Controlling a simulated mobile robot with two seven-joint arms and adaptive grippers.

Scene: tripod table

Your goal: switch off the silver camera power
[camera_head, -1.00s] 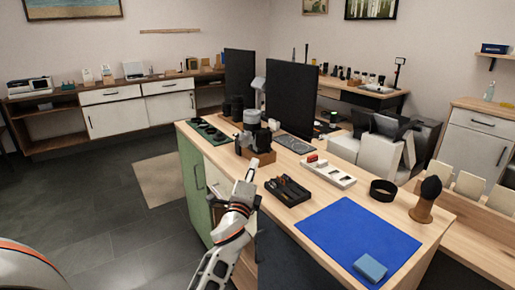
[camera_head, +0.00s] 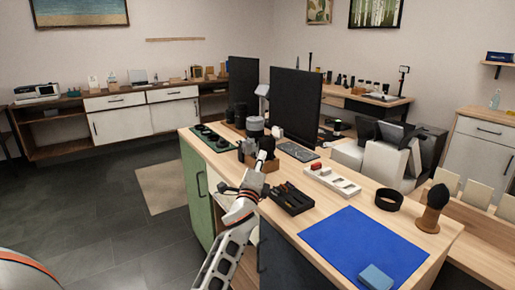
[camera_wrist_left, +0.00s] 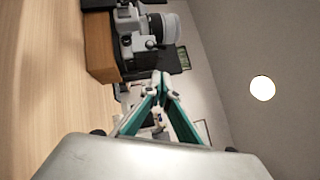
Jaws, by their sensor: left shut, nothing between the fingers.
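The silver camera (camera_wrist_left: 128,20) with a large pale lens (camera_wrist_left: 163,28) shows at the top of the left wrist view, beside a wooden block or box (camera_wrist_left: 101,48). My left gripper (camera_wrist_left: 160,76) has its teal fingers together at the tips, with nothing between them. Its tips appear just below the camera in that picture; I cannot tell whether they touch it. In the head view my left gripper (camera_head: 265,148) is at the wooden box and partly covers what is there, so the silver camera is hard to make out. The power switch cannot be made out. My right gripper is not in view.
A dark tray (camera_head: 290,198), a white strip (camera_head: 332,181), a black ring (camera_head: 388,199) and a blue mat (camera_head: 350,245) are on the wooden desk. A large grey lens (camera_head: 254,127) and a monitor (camera_head: 295,103) stand behind the gripper.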

